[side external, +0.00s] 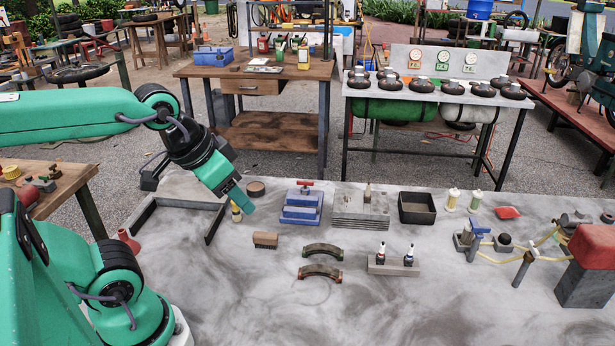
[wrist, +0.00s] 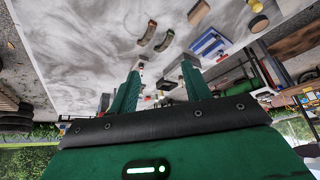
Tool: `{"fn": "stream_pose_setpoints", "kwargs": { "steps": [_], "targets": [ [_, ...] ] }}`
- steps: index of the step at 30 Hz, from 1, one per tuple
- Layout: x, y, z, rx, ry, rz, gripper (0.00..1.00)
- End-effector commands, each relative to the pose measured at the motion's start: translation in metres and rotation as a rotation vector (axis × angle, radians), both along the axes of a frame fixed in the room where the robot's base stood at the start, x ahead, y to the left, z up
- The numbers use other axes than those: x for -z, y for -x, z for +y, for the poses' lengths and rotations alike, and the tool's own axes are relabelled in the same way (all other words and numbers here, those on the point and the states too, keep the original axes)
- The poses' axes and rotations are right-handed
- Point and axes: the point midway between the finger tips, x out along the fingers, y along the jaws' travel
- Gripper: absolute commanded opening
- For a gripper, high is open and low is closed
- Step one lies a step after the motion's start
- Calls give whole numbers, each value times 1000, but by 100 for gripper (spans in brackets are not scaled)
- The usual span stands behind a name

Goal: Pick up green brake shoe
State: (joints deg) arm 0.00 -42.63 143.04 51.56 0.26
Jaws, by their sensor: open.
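The green brake shoe (side external: 323,248) is a dark arc with greenish ends, lying on the grey table in the side view. In the wrist view it seems to be the right arc (wrist: 164,41). A similar shoe with reddish ends (side external: 320,271) lies just in front of it, apart; it is the left arc in the wrist view (wrist: 147,33). My gripper (side external: 243,204) is open and empty, above the table to the left of and behind both shoes. Its two fingers (wrist: 162,74) show spread apart in the wrist view, with the shoes beyond them.
A wooden brush (side external: 265,240) lies left of the shoes. A blue vise (side external: 301,206), a ribbed grey block (side external: 361,210) and a dark tray (side external: 417,208) stand behind. A holder with two small bottles (side external: 393,264) is to the right. The table's front is clear.

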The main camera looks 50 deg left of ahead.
Motion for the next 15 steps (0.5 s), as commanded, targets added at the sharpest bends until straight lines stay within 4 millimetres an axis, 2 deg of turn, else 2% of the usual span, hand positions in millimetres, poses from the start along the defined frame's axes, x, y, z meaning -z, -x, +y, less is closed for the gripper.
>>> {"fn": "stream_pose_setpoints", "kwargs": {
  "steps": [8, 15],
  "targets": [
    [1, -18, 0, 58, -29, 45, 48],
    [6, -51, 0, 163, -74, 119, 48]
  ]
}}
